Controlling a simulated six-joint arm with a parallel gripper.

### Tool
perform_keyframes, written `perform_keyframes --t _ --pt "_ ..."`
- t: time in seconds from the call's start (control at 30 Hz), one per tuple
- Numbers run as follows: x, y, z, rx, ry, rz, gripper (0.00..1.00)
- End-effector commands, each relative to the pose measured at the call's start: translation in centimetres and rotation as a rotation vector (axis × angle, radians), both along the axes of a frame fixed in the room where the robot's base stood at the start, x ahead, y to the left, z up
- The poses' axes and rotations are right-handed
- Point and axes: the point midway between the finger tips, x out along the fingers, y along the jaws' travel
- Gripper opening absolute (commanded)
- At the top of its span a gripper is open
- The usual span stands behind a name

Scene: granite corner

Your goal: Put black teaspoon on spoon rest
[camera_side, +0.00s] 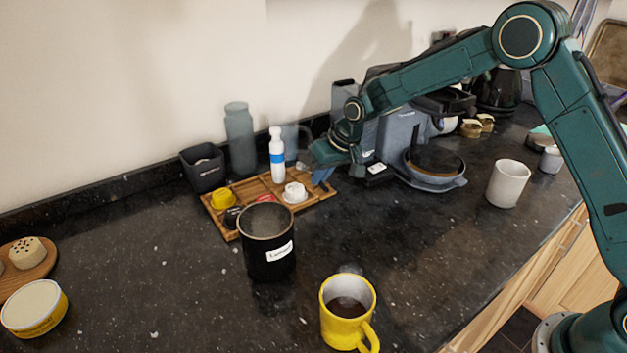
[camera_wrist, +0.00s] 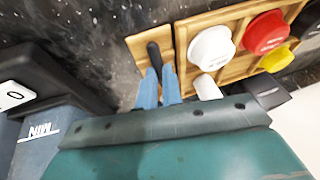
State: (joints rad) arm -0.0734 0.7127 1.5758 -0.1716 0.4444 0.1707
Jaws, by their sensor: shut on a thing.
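The tray also holds white (camera_wrist: 212,47), red (camera_wrist: 265,33) and yellow (camera_wrist: 275,59) pods and a white bottle (camera_side: 277,158). A coffee machine (camera_side: 398,140) stands close right. A black canister (camera_side: 268,258) and yellow mug (camera_side: 345,325) stand in front.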

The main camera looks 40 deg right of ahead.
Motion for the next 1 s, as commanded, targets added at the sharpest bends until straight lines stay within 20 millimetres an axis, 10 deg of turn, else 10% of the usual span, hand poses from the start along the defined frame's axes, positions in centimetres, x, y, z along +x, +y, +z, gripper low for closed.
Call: perform_keyframes --t 0.13,1.0 --pt "0.0 0.0 0.0 0.000 0.000 0.000 0.29" --pt "-1.8 -1.0 4.4 0.001 -0.003 -0.001 0.29"
